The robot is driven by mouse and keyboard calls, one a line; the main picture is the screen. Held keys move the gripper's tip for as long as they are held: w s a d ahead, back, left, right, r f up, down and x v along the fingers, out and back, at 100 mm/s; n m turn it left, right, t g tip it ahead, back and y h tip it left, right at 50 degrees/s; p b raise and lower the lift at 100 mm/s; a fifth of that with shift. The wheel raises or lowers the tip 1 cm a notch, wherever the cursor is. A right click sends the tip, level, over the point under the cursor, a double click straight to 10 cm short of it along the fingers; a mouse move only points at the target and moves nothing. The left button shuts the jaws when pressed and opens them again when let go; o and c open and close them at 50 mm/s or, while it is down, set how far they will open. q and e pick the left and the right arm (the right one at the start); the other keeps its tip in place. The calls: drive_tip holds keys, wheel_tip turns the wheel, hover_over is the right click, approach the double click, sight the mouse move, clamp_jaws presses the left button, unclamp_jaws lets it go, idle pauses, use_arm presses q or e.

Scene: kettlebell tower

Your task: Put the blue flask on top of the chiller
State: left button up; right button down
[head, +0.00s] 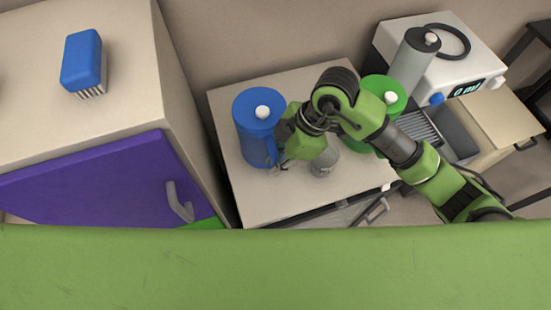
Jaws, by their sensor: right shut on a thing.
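The blue flask (258,125), a cylinder with a white knob on its lid, stands near the left side of the beige counter. My right gripper (278,163) reaches in from the right and is shut at the flask's handle side. The fingertips are small and partly hidden. The flask looks upright; I cannot tell whether it is lifted. A cabinet with a purple door (95,180), perhaps the chiller, stands to the left. Its pale top (40,110) is higher than the counter. My left gripper is not in view.
A blue brush (83,62) lies on the cabinet top; room around it is free. A green flask (382,92) stands behind my right arm, and a clear glass vessel (324,163) below it. A white device (462,75) with a display stands at the upper right.

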drive_tip(key=shift+f, duration=0.1)
drive_tip(key=c, duration=2)
unclamp_jaws()
drive_tip(key=shift+b+v, duration=1.25)
drive_tip(key=shift+v, duration=4.8)
drive_tip(key=shift+d, duration=0.1)
